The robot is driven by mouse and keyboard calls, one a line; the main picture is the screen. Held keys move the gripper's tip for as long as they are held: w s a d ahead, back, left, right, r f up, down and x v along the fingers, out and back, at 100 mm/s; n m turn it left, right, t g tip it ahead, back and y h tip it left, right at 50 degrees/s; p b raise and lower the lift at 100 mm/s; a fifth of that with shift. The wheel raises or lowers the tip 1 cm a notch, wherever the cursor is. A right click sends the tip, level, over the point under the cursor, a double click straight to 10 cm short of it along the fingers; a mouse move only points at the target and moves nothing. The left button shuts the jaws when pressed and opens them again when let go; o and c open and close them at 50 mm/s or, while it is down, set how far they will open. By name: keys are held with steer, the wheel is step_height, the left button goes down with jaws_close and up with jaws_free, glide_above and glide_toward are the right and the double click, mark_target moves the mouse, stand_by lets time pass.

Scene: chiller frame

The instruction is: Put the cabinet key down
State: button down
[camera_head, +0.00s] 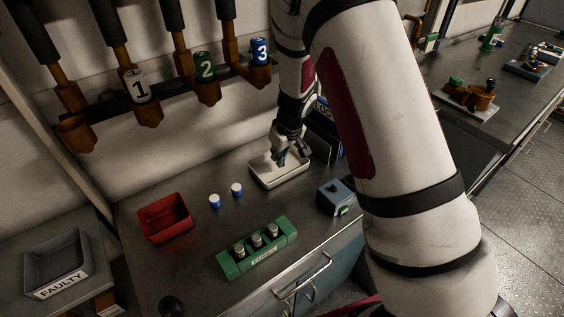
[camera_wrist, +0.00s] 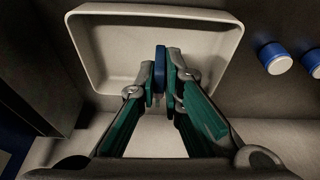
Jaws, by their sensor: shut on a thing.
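My gripper (camera_head: 287,157) is low over the white tray (camera_head: 279,186) on the bench. In the wrist view my gripper (camera_wrist: 162,80) is shut on a slim blue piece (camera_wrist: 160,62), which I take to be the cabinet key. The key stands on edge between the two fingertips, with its blue end showing past them. The white tray (camera_wrist: 85,42) lies behind the key in that view, and its floor looks empty around the fingers. I cannot tell whether the key touches the tray floor. The rest of the key is hidden by the fingers.
A red bin (camera_head: 165,219), a green rack (camera_head: 232,265) with several vials and a blue-grey box (camera_head: 336,197) share the bench. Dark binders (camera_head: 322,138) stand behind the tray's right side. A grey FAULTY bin (camera_head: 56,263) sits far left.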

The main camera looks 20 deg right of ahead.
mark_target(280, 170)
steer(key=shift+w+d, duration=0.2)
steer(key=shift+w, duration=0.1)
steer(key=shift+f, duration=1.8)
steer(key=shift+f, duration=0.2)
steer(key=c, duration=1.8)
jaws_free()
steer(key=shift+o, duration=0.4)
steer(key=shift+r, duration=0.1)
